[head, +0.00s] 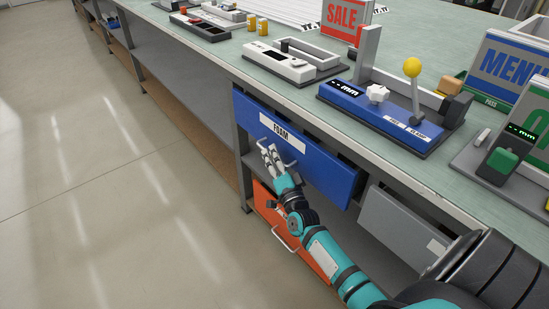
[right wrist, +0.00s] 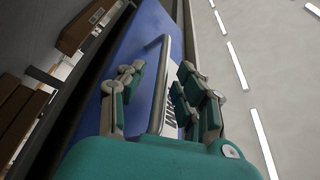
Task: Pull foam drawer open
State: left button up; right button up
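The foam drawer (head: 330,176) has a blue front with a white FOAM label (head: 280,131) and a pale bar handle (head: 291,163). A dark gap shows along its top edge; how far it stands out I cannot tell. My right gripper (head: 271,156) is at the handle in the head view. In the right wrist view, the handle (right wrist: 160,85) runs between the fingers of my right gripper (right wrist: 158,92), which are apart on both sides of it, with gaps showing. The blue front (right wrist: 140,40) lies behind. My left gripper is not in view.
An orange drawer (head: 265,203) with its own handle is below, and a grey drawer (head: 398,228) is to the right. The green bench top (head: 310,97) carries a blue device (head: 375,112), a white device (head: 290,65) and signs. The floor (head: 100,170) at left is clear.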

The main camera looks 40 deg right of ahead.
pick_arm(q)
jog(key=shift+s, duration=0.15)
pick_arm(e)
jog(key=shift+c, duration=0.6)
grip_shut()
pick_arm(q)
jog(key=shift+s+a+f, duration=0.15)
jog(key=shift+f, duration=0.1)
